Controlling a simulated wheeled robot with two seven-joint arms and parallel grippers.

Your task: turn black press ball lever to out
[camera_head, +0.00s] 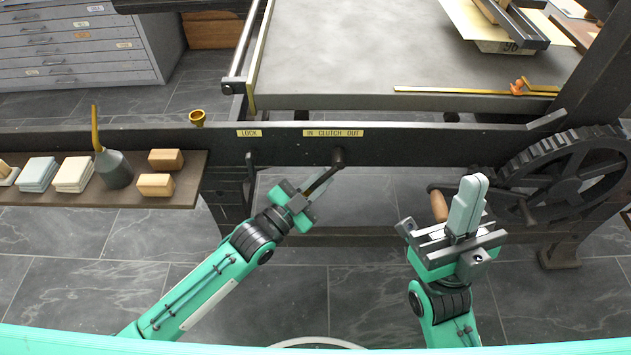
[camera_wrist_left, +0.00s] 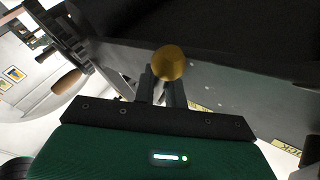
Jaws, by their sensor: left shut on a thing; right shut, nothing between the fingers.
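The black press ball lever (camera_head: 338,157) hangs from the dark press rail, below the yellow "IN CLUTCH OUT" label (camera_head: 333,133). My left gripper (camera_head: 322,182) reaches up to it from the lower left and is shut on it. In the left wrist view a brass-coloured ball (camera_wrist_left: 168,62) sits at the tips of my left gripper's fingers (camera_wrist_left: 161,88). The fingers hide much of the lever, so its exact tilt is hard to tell. My right gripper (camera_head: 469,200) is shut and empty, fingers upward, at the right in front of the press.
A crank with a wooden handle (camera_head: 439,206) stands just behind my right gripper, and a large gear wheel (camera_head: 568,180) is at the right. A "LOCK" label (camera_head: 249,133) is left of the clutch label. A shelf (camera_head: 193,183) with blocks and an oil can (camera_head: 115,168) is at the left.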

